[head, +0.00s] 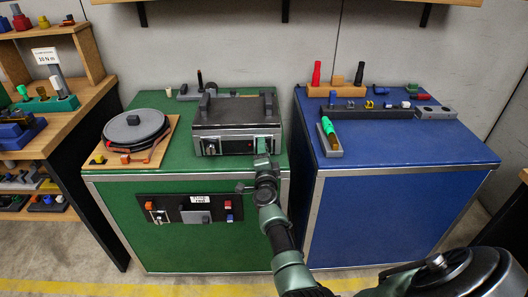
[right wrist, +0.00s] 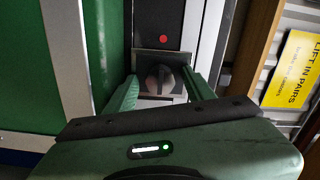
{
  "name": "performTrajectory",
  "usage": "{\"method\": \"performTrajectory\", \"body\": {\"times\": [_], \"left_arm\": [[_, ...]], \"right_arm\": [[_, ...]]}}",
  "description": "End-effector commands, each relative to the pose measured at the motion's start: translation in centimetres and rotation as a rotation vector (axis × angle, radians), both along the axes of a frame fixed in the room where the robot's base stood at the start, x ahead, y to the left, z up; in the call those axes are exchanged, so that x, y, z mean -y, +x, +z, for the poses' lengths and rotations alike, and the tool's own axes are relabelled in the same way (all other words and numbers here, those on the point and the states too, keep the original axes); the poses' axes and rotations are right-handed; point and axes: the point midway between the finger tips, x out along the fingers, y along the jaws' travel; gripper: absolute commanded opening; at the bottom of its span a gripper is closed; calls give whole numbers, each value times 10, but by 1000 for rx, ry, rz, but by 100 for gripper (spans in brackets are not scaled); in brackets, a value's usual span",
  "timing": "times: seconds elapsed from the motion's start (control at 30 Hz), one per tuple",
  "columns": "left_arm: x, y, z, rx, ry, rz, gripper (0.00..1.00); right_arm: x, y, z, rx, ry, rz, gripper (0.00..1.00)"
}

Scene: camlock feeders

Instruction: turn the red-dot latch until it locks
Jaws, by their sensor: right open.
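The red-dot latch is a dark round knob (right wrist: 166,79) on a metal plate in the right wrist view. A red dot (right wrist: 163,39) sits on the dark panel just above it. My right gripper (right wrist: 161,88) is open, one finger on each side of the knob; I cannot tell whether the fingers touch it. In the head view my right gripper (head: 262,148) is at the right front of a grey lidded case (head: 225,143) on the green cabinet and hides the latch there. Another latch (head: 210,148) shows at the case's left front. My left gripper is not in view.
A round grey lidded pot (head: 134,126) on a wooden board stands left of the case. The green cabinet (head: 190,240) carries a black control panel (head: 180,216). A blue cabinet (head: 400,220) with racks and a green-handled tool (head: 329,132) stands to the right.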

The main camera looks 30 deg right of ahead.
Motion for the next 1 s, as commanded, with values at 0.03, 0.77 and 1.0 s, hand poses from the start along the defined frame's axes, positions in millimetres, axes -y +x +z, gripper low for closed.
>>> {"method": "performTrajectory", "body": {"times": [0.03, 0.77, 1.0], "left_arm": [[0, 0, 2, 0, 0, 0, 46], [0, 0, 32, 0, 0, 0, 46], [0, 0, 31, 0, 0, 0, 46]], "right_arm": [[-1, -2, 1, -1, -1, 0, 53], [-41, -67, 0, 0, 1, 0, 53], [-41, -66, -1, 0, 1, 0, 53]]}}
